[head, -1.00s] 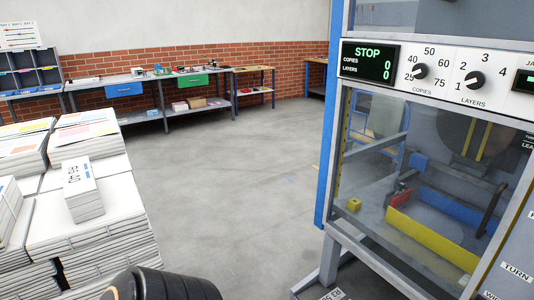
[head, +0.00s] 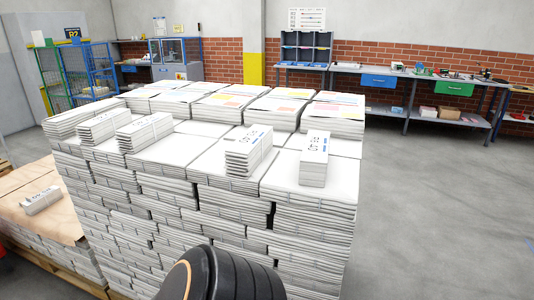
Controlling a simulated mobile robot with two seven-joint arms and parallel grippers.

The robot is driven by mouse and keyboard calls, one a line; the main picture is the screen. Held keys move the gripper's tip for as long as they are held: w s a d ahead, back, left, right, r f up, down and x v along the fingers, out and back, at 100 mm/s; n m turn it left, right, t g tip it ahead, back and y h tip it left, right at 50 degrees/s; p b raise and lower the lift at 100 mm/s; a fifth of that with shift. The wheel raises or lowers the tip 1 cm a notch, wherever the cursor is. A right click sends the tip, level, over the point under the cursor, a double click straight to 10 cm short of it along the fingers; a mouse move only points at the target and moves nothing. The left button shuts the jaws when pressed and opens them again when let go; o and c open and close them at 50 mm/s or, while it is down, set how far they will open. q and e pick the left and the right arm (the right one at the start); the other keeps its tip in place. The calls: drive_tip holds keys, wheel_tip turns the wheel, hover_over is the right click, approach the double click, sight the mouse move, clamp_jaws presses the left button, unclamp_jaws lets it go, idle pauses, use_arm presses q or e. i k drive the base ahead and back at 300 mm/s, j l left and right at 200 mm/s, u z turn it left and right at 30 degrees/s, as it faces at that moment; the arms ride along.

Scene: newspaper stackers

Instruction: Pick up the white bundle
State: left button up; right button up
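Several white bundles lie on top of a large stack of newspapers (head: 325,215). One white bundle (head: 314,160) with dark print on top lies at the stack's front right. Another white bundle (head: 250,150) is just left of it, with a gap between them. Two more white bundles lie further left, one nearer the middle (head: 145,132) and one behind it (head: 103,123). A smaller white bundle (head: 41,200) lies on a lower brown-covered stack at the left. A dark rounded part of my arm shows at the bottom. Neither gripper is in view.
The brown-covered stack (head: 75,215) stands on a pallet at the left. A workbench (head: 420,75) with blue and green drawers runs along the brick wall. Blue and green fencing (head: 75,75) stands at the back left. The grey floor (head: 440,210) right of the stack is clear.

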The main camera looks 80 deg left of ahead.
sight(314, 159)
drive_tip(key=u, duration=1.55)
